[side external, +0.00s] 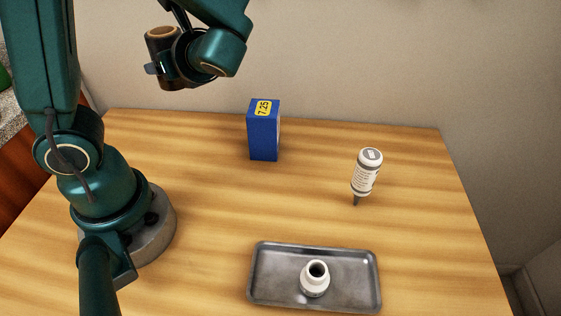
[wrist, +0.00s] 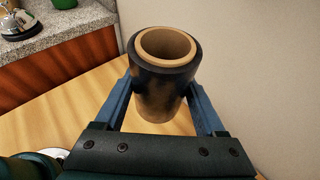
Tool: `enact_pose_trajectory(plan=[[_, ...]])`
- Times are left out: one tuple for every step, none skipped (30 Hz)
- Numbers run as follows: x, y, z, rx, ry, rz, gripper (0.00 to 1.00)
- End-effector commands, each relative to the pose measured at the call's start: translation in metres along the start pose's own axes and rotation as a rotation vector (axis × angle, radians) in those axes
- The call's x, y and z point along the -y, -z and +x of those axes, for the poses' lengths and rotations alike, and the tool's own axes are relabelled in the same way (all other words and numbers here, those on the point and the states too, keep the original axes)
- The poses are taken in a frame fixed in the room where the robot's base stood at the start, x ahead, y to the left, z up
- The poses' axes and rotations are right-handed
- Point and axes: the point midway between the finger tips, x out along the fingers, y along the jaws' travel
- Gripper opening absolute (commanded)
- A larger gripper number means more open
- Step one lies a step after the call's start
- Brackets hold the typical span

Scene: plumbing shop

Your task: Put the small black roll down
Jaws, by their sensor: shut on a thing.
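The small black roll (wrist: 163,97) has a tan cardboard core showing at its top end. In the wrist view it stands between the two blue fingers of my gripper (wrist: 160,92), which is shut on it. In the side view the roll (side external: 160,47) is held high above the table at the upper left, roughly upright. My gripper (side external: 158,68) there is partly hidden by the roll and my wrist.
On the wooden table (side external: 200,200) stand a blue box (side external: 263,135) marked 7.25, a white bottle (side external: 366,172) with its nozzle down, and a metal tray (side external: 262,285) holding a white fitting (side external: 315,279). Bare table lies between the box and tray.

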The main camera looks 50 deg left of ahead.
Motion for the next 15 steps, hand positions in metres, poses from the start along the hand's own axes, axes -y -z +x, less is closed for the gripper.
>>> enact_pose_trajectory(plan=[[0.006, -0.001, -0.003, -0.002, 0.026, 0.007, 0.07], [0.012, 0.001, -0.005, -0.004, 0.053, 0.018, 0.07], [0.019, 0.003, -0.007, -0.007, 0.084, 0.029, 0.07], [0.025, 0.005, -0.009, -0.010, 0.109, 0.038, 0.07], [0.031, 0.006, -0.012, -0.012, 0.136, 0.048, 0.07], [0.038, 0.008, -0.015, -0.015, 0.170, 0.060, 0.07], [0.044, 0.010, -0.018, -0.018, 0.199, 0.070, 0.07], [0.051, 0.012, -0.022, -0.019, 0.232, 0.082, 0.07], [0.060, 0.015, -0.027, -0.022, 0.272, 0.099, 0.07], [0.068, 0.017, -0.033, -0.024, 0.312, 0.113, 0.07], [0.076, 0.020, -0.038, -0.026, 0.349, 0.127, 0.07], [0.087, 0.024, -0.047, -0.029, 0.407, 0.150, 0.07], [0.095, 0.027, -0.054, -0.030, 0.449, 0.167, 0.07], [0.105, 0.030, -0.062, -0.031, 0.499, 0.187, 0.07], [0.116, 0.035, -0.074, -0.032, 0.563, 0.215, 0.07]])
